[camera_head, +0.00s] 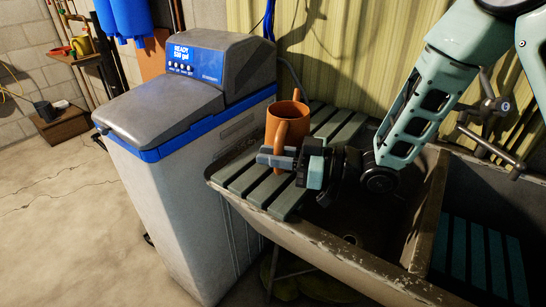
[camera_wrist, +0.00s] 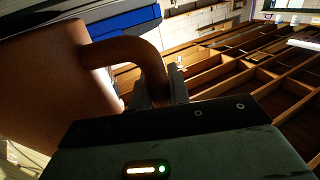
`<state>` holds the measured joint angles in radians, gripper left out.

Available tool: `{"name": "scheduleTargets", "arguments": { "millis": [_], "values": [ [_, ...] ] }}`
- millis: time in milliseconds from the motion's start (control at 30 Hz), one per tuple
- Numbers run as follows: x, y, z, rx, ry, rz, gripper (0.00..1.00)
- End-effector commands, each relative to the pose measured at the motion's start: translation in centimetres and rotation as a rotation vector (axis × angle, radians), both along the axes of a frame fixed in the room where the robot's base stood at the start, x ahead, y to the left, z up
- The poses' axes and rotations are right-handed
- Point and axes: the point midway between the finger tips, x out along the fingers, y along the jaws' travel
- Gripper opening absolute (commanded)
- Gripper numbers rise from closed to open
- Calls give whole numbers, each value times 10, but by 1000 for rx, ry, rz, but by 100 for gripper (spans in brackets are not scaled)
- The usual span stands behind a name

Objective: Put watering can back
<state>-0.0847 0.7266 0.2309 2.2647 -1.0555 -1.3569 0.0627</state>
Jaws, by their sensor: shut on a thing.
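The orange-brown watering can (camera_head: 283,119) is upright at the slatted rack over the sink, beside the water softener. In the wrist view its body (camera_wrist: 50,90) fills the left side, with its curved handle (camera_wrist: 130,48) reaching right to the fingers. My gripper (camera_head: 275,157) comes from the right and is shut on the handle. In the wrist view my gripper's fingertips (camera_wrist: 160,92) are on either side of the handle's lower part. I cannot tell whether the can's base touches the slats, as the gripper hides part of it.
The slatted rack (camera_head: 240,181) spans the left part of the stone sink (camera_head: 330,255). The grey-and-blue water softener (camera_head: 180,130) stands close on the left. A faucet (camera_head: 490,110) is at the right. A small wooden shelf (camera_head: 62,124) stands at the far left, with open floor before it.

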Motion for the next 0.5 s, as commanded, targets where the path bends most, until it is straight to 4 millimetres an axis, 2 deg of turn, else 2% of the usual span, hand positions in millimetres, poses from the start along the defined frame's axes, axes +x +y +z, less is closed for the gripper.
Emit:
{"name": "scheduleTargets", "arguments": {
  "millis": [433, 467, 500],
  "values": [
    [0, 0, -9, 0, -2, 0, 0],
    [0, 0, -8, -1, -2, 0, 24],
    [0, 0, -8, -1, -2, 0, 35]
  ]
}}
